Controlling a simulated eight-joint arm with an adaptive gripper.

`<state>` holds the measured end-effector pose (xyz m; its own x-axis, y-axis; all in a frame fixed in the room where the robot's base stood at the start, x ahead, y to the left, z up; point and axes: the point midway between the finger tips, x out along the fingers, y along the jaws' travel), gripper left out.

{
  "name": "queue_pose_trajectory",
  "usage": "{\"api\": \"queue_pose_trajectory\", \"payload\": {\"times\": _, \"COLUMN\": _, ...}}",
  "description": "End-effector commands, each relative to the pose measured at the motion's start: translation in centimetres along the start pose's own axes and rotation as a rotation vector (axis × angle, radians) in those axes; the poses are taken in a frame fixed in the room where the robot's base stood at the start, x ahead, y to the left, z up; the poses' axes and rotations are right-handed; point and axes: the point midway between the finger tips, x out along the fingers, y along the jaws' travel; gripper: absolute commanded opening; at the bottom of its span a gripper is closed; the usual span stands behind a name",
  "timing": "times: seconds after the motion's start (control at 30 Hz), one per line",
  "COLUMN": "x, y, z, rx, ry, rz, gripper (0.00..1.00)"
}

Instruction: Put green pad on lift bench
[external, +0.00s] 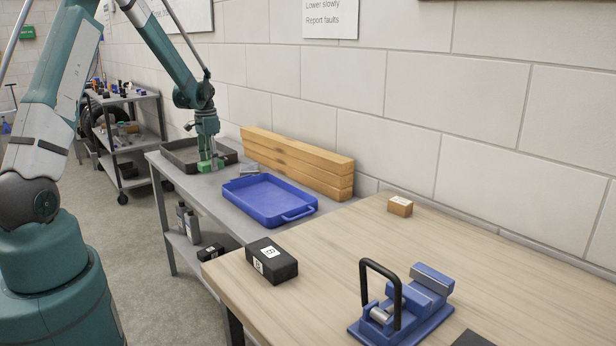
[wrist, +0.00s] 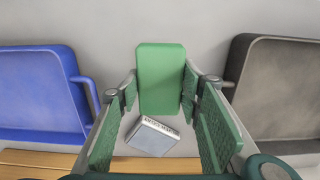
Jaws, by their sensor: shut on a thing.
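The green pad (wrist: 161,75) is a flat rounded rectangle, seen between the fingertips in the wrist view. My gripper (external: 211,160) is shut on it, low over the grey metal bench (external: 205,182) between the black tray and the blue tray. In the external view the pad is hard to tell from the green fingers. I cannot tell whether the pad touches the bench top. No label in view marks which surface is the lift bench; a wooden-topped bench (external: 330,245) stands in front of the grey one.
A blue tray (external: 268,198), a dark tray (external: 184,160), a small grey labelled block (wrist: 152,137) and stacked wooden beams (external: 295,163) are on the grey bench. The wooden top holds a black box (external: 272,262), a small wooden block (external: 400,206) and a blue vise (external: 425,300); its middle is clear.

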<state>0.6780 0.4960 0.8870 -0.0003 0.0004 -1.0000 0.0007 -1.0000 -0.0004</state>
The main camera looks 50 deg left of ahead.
Motion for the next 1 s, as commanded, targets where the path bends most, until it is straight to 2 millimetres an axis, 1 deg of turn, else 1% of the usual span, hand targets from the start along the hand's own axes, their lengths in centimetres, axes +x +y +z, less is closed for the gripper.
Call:
{"api": "queue_pose_trajectory", "payload": {"times": 0.03, "x": 0.6, "y": 0.0, "z": 0.0, "rx": 0.000, "ry": 0.000, "rz": 0.000, "gripper": 0.24}}
{"api": "queue_pose_trajectory", "payload": {"times": 0.13, "x": 1.2, "y": 0.0, "z": 0.0, "rx": 0.000, "ry": 0.000, "rz": 0.000, "gripper": 0.24}}
{"api": "queue_pose_trajectory", "payload": {"times": 0.47, "x": 1.3, "y": 0.0, "z": 0.0, "rx": 0.000, "ry": 0.000, "rz": 0.000, "gripper": 0.24}}
{"api": "queue_pose_trajectory", "payload": {"times": 0.57, "x": 1.7, "y": 0.0, "z": 0.0, "rx": 0.000, "ry": 0.000, "rz": 0.000, "gripper": 0.24}}
{"api": "queue_pose_trajectory", "payload": {"times": 0.83, "x": 4.3, "y": 0.0, "z": 0.0, "rx": 0.000, "ry": 0.000, "rz": 0.000, "gripper": 0.24}}
{"api": "queue_pose_trajectory", "payload": {"times": 0.9, "x": 4.9, "y": 0.0, "z": 0.0, "rx": 0.000, "ry": 0.000, "rz": 0.000, "gripper": 0.24}}
{"api": "queue_pose_trajectory", "payload": {"times": 1.0, "x": 5.1, "y": 0.0, "z": 0.0, "rx": 0.000, "ry": 0.000, "rz": 0.000, "gripper": 0.24}}
